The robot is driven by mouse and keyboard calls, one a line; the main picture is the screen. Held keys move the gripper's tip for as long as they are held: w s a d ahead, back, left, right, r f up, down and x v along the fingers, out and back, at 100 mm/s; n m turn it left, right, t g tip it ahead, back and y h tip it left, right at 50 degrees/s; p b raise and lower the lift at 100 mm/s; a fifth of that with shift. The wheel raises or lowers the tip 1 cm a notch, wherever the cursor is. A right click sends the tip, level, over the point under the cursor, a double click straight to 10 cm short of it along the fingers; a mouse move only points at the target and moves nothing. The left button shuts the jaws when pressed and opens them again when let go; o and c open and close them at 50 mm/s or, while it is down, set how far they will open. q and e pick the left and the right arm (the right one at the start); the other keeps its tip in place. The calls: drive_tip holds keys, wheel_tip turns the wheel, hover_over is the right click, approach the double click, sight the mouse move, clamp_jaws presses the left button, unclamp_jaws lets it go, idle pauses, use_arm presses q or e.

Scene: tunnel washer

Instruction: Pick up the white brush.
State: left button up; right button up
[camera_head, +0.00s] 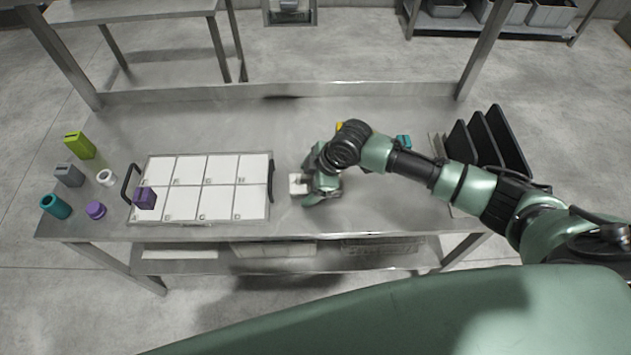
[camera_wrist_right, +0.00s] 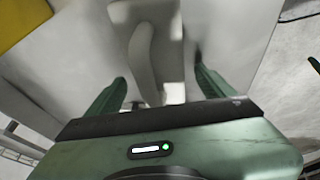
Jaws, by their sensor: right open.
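The white brush (camera_head: 298,184) lies on the steel table just right of the white tray, partly hidden by my right gripper. In the right wrist view a pale handle-like part of the brush (camera_wrist_right: 143,55) runs between the two green fingers. My right gripper (camera_head: 316,186) is open around the brush, with a finger on either side (camera_wrist_right: 158,92). I cannot tell whether either finger touches it. My left gripper is not in view.
A tray (camera_head: 272,218) with white labelled cells holds a purple block (camera_head: 145,198). Green (camera_head: 80,146), grey (camera_head: 69,175) and teal (camera_head: 56,206) items stand at the left. A dark rack (camera_head: 487,140) stands at the right. The table's back middle is clear.

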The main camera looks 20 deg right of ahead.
drive_tip(key=shift+f, duration=0.1)
drive_tip(key=c, duration=1.6)
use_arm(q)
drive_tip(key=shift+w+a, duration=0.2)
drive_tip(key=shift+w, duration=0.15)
use_arm(e)
drive_tip(key=shift+w+r, duration=0.1)
drive_tip(key=shift+r, duration=0.45)
use_arm(q)
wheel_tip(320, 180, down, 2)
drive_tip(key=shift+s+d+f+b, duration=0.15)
drive_tip(key=shift+b, duration=1.1)
use_arm(e)
wheel_tip(320, 180, up, 19)
